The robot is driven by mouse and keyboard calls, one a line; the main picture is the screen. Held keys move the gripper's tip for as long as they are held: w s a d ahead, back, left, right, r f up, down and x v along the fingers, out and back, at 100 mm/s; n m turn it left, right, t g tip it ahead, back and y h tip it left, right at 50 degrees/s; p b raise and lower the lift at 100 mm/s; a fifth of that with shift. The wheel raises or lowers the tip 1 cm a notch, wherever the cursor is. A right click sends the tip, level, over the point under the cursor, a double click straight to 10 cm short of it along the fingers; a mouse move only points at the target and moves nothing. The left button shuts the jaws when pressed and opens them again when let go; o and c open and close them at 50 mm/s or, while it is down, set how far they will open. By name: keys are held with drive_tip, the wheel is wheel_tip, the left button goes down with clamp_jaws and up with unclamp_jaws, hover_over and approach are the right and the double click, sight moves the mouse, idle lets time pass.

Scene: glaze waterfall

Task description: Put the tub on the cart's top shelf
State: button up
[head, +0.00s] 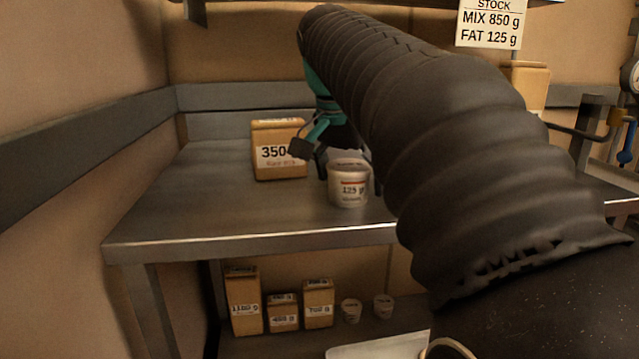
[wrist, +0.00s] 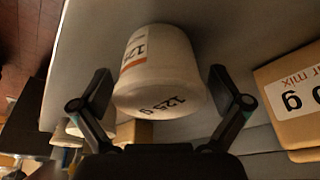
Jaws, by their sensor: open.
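The tub (head: 348,188) is a small white tub with a "125 g" label, upright on the steel table near its front edge. In the wrist view the tub (wrist: 165,75) appears between the two fingers of my gripper (wrist: 160,80), with a gap visible on each side. My gripper (head: 312,158) is open, just behind and left of the tub in the head view; one finger is partly hidden by the tub and my arm. I cannot clearly identify the cart; a pale flat surface (head: 380,347) shows at the bottom edge and may be part of it.
A brown box (head: 278,150) marked 350 stands on the steel table (head: 190,215) left of my gripper. Several boxes and two small tubs (head: 351,310) sit on the shelf below. A stock sign (head: 490,22) hangs at upper right. The table's left part is clear.

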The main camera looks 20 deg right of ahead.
sight(354, 162)
drive_tip(key=c, duration=1.3)
drive_tip(key=shift+r, duration=0.1)
drive_tip(key=shift+c, duration=0.2)
drive_tip(key=shift+r, duration=0.45)
wheel_tip(354, 162, up, 4)
drive_tip(key=shift+f+p, duration=0.25)
drive_tip(key=shift+p, duration=0.35)
drive_tip(key=s+d+r, duration=0.5)
drive_tip(key=d+r, duration=0.1)
drive_tip(key=d, duration=0.4)
drive_tip(key=shift+s+r+p, duration=0.25)
drive_tip(key=shift+s+p, duration=0.1)
drive_tip(key=shift+s, duration=0.05)
